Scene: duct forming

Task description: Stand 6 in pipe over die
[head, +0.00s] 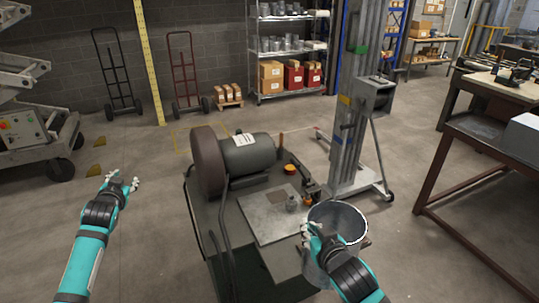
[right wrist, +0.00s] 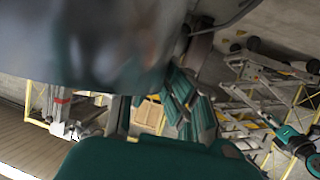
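A wide grey metal pipe (head: 350,217) stands roughly upright at the front right of the bench, its open round rim facing up. My right gripper (head: 311,229) is at the pipe's left side, with my forearm crossing in front of it. Whether the fingers are closed on its wall is hidden. The pipe's grey side (right wrist: 85,40) fills the upper left of the right wrist view, very close. I cannot make out the die for certain; a small metal piece (head: 292,203) sits on the plate beside the pipe. My left gripper (head: 124,181) is open and empty over the floor.
The bench carries a flat metal plate (head: 265,219), a large motor-like drum (head: 247,152) and an orange item (head: 290,169). A tall lift mast (head: 352,110) stands behind the pipe. A brown-framed table (head: 480,130) is at right. Floor left of the bench is mostly clear.

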